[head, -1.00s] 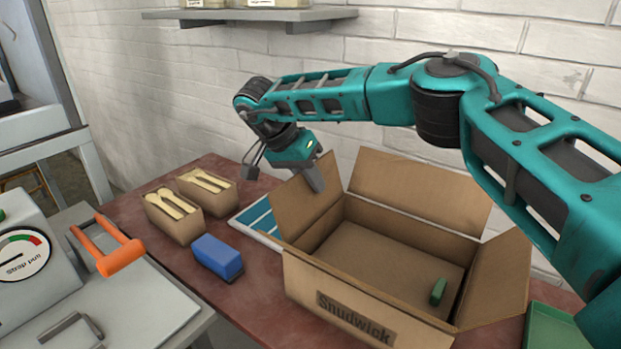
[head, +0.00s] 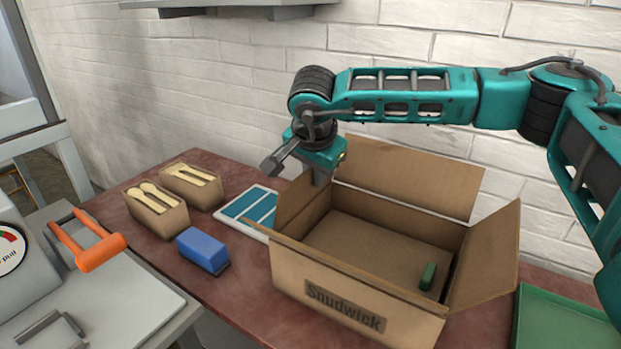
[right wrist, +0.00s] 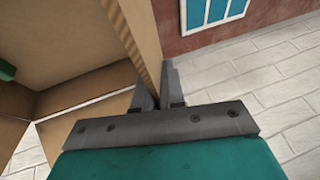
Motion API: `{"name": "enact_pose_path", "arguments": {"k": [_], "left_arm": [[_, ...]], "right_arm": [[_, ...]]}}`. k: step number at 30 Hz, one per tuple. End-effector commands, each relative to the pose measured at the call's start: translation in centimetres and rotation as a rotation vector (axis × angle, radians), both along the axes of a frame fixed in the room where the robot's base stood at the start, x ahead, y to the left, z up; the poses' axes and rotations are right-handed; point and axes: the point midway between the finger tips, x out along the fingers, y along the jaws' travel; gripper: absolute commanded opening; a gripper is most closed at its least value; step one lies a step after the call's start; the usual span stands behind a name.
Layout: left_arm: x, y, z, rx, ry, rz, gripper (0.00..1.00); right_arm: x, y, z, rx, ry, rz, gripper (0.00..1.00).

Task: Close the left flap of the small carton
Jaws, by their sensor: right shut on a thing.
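The small carton (head: 330,290), printed "Snudwick", stands open on the red-brown table. Its left flap (head: 293,208) stands up steeply from the left edge. The back flap (head: 410,180) and right flap (head: 487,255) are also raised. My right gripper (head: 320,178) is at the left flap's upper far corner, shut on it. In the right wrist view the flap (right wrist: 138,35) runs between the fingers (right wrist: 157,92). A small green block (head: 428,276) lies inside the carton. My left gripper is in neither view.
Left of the carton are a blue block (head: 203,250), a blue-and-white panel (head: 238,210) and two small boxes of wooden utensils (head: 160,217) (head: 192,188). A green tray (head: 560,325) is at the right. An orange-handled press (head: 98,252) stands front left. A brick wall is behind.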

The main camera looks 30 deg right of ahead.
Motion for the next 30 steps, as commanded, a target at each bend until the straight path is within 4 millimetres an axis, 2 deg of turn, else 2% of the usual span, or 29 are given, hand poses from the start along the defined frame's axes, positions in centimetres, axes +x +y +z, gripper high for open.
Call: {"name": "enact_pose_path", "arguments": {"k": [6,17,18,24,30], "left_arm": [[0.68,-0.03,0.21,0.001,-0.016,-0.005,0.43],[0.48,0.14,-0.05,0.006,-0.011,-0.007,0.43],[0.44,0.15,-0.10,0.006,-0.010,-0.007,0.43],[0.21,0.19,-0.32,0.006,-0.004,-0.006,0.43],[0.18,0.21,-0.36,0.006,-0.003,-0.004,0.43]], "right_arm": [[-0.20,-0.23,-0.06,0.018,-0.035,-0.001,0.00],[-0.22,-0.24,0.00,0.019,-0.038,-0.001,0.00],[-0.22,-0.24,0.00,0.019,-0.038,-0.001,0.10],[-0.24,-0.23,-0.04,0.020,-0.037,-0.002,0.29],[-0.25,-0.20,-0.07,0.020,-0.036,0.000,0.31]]}}
